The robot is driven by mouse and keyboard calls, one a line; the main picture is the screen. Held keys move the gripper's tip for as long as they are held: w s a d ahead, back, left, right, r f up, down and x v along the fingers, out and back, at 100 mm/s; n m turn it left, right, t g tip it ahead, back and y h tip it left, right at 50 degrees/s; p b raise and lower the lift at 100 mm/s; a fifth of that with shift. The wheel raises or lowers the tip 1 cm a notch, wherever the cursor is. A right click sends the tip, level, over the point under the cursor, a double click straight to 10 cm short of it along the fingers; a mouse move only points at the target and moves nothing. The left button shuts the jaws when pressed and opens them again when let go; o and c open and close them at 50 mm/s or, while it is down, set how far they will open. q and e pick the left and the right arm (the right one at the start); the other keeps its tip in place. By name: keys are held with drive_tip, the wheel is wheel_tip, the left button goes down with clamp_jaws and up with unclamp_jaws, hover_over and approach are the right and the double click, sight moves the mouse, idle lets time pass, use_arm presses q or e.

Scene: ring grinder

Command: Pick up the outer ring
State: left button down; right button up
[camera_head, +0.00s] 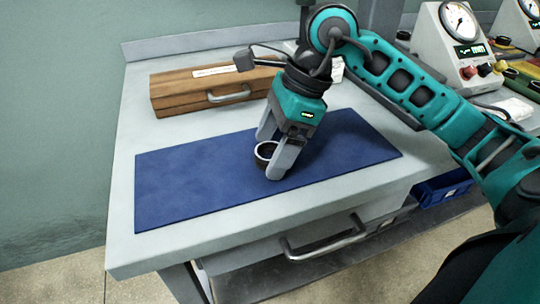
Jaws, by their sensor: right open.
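The outer ring (262,160), dark with a lighter rim, sits on the blue mat (190,180). My right gripper (268,162) reaches down over it with its two grey fingers apart. One finger is at the ring's near right side and the other is behind its upper edge. The fingers partly hide the ring. I cannot tell whether either finger touches it. My left gripper is not in view.
A wooden case (185,96) with a metal handle lies behind the mat. A gauge device (452,50) stands at the back right. A blue bin (443,187) is beside the table's right side. The mat's left part is clear.

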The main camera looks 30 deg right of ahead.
drive_tip(key=c, duration=1.1)
drive_tip(key=shift+c, duration=0.5)
drive_tip(key=shift+r, duration=0.15)
